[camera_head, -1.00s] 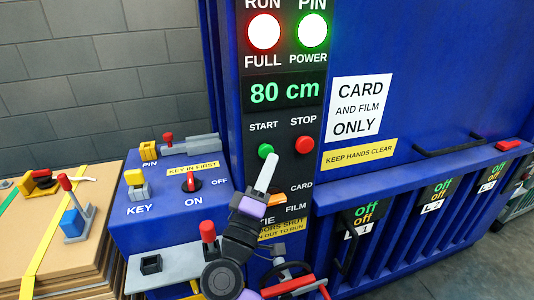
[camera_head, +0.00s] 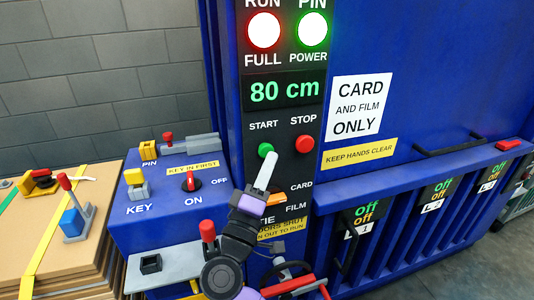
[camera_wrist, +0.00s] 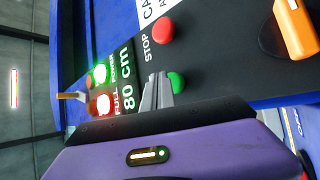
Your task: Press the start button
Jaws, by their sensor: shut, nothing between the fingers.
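The green start button (camera_head: 265,150) sits under the word START on the dark control panel. My gripper (camera_head: 269,160) is shut and empty, its tips just below and beside the button in the head view. In the wrist view, the closed fingers (camera_wrist: 157,80) lie right beside the green button (camera_wrist: 176,82) and partly hide it. I cannot tell whether they touch it. The red stop button (camera_head: 305,144) is to the right of the start button. The display (camera_head: 283,90) reads 80 cm.
An orange card/film switch (camera_head: 277,199) sits below the buttons. A red key switch (camera_head: 191,183) stands on the blue ledge at left, with a red-topped lever (camera_head: 208,232) near my arm. Strapped cardboard (camera_head: 30,240) is at far left.

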